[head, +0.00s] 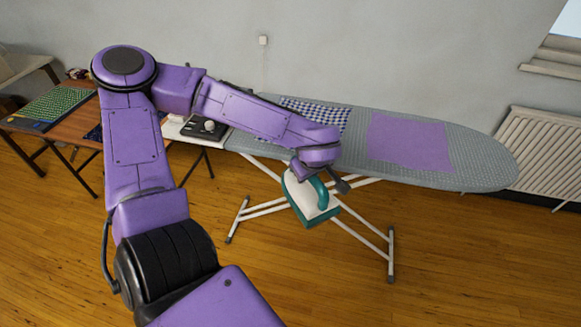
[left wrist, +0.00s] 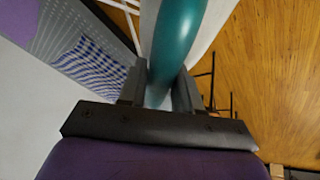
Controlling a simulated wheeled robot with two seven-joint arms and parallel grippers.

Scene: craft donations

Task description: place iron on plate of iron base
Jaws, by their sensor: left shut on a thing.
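The iron (head: 306,203), with a white body and a teal handle and trim, hangs in front of the ironing board's near edge. My left gripper (head: 325,184) is shut on its teal handle. In the left wrist view the handle (left wrist: 180,40) runs between the two fingers of my left gripper (left wrist: 160,88). The iron base (head: 204,129), a dark plate with a pale round part, sits at the board's left end. It is partly hidden by my left arm. My right gripper is not in view.
The ironing board (head: 480,165) has a grey patterned cover, with a purple cloth (head: 408,142) and a blue checked cloth (head: 318,112) on it. A radiator (head: 548,155) is at right.

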